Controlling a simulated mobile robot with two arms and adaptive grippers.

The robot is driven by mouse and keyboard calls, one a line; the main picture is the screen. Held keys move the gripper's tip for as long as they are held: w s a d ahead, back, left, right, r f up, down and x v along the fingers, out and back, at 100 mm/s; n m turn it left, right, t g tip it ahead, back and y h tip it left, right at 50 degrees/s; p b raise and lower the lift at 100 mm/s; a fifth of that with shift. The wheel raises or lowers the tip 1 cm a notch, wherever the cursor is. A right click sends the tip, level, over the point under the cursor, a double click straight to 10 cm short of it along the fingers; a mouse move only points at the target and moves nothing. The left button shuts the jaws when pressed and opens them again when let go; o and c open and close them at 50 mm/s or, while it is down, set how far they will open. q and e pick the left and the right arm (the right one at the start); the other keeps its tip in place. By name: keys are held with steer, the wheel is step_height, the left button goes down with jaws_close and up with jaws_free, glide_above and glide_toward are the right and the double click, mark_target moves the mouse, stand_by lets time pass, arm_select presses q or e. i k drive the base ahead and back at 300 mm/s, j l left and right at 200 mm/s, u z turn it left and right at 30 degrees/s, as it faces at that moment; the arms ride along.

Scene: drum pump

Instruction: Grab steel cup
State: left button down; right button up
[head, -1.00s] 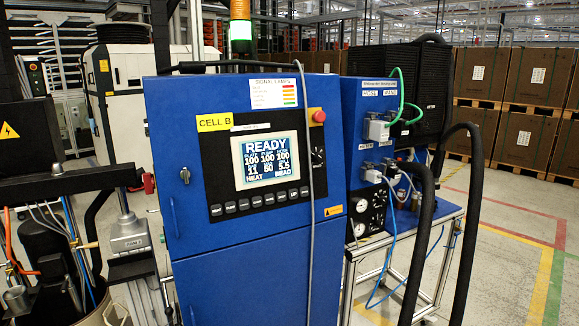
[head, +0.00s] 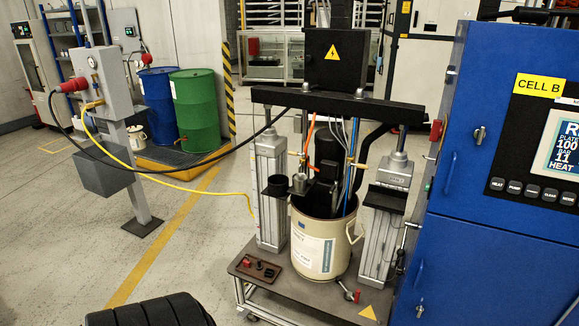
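A small steel-grey cylinder (head: 299,183) shows in the head view at the drum's upper left rim, beside a black cup-shaped holder (head: 277,186) on the left press column. I cannot tell whether this cylinder is the steel cup or a pump part. The cream drum (head: 314,245) stands between the two columns of the drum pump, with hoses and a dark motor above its mouth. The inside of the holder is too small to make out.
The pump's base plate (head: 262,285) carries a small switch box. A blue control cabinet (head: 460,235) closes off the right. A post with a grey box (head: 103,85) stands left, its black and yellow cables crossing to the pump. Floor (head: 200,240) left of the pump is clear.

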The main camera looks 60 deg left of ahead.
mark_target(300, 183)
steer(key=u, duration=1.7)
steer(key=i+l, duration=0.05)
